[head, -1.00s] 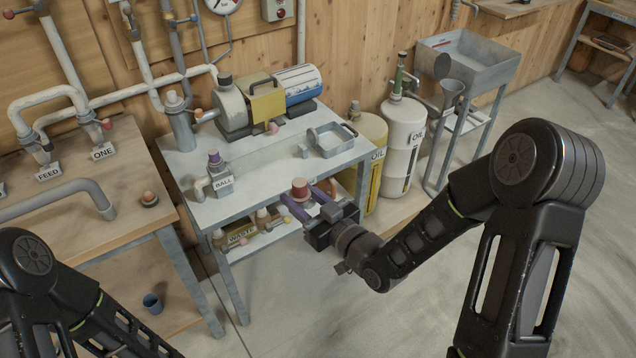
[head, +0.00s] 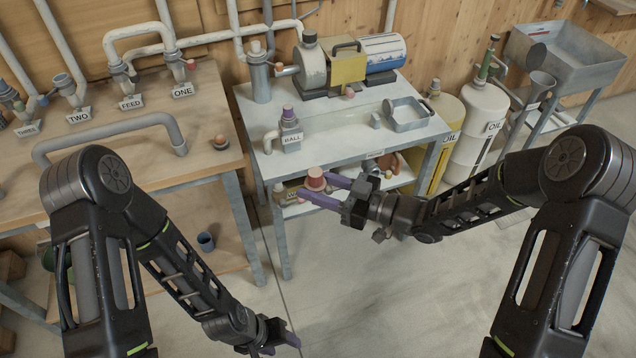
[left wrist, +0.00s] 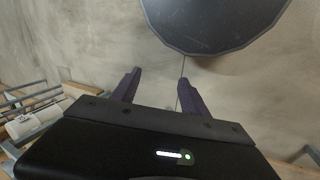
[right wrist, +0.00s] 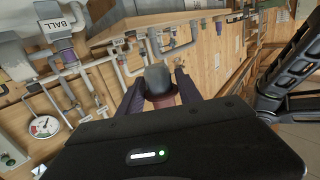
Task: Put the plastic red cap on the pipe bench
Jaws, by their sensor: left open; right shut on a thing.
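The red cap (head: 316,178) is between the purple fingers of my right gripper (head: 320,186), which is shut on it. It is held in the air in front of the grey-topped table. In the right wrist view the cap (right wrist: 160,90) sits between the fingertips, with a grey rounded end. The pipe bench (head: 215,105) is the wooden table at left, with a bent grey pipe (head: 105,130) and labels THREE, TWO, FEED and ONE. My left gripper (head: 288,338) is open and empty, low over the floor; its spread fingers (left wrist: 160,78) show in the left wrist view.
The grey-topped table (head: 345,130) carries a pump (head: 315,65), a tray (head: 408,113) and a BALL fitting (head: 290,128). A small orange-topped piece (head: 220,141) stands on the pipe bench. Oil tanks (head: 483,118) stand right.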

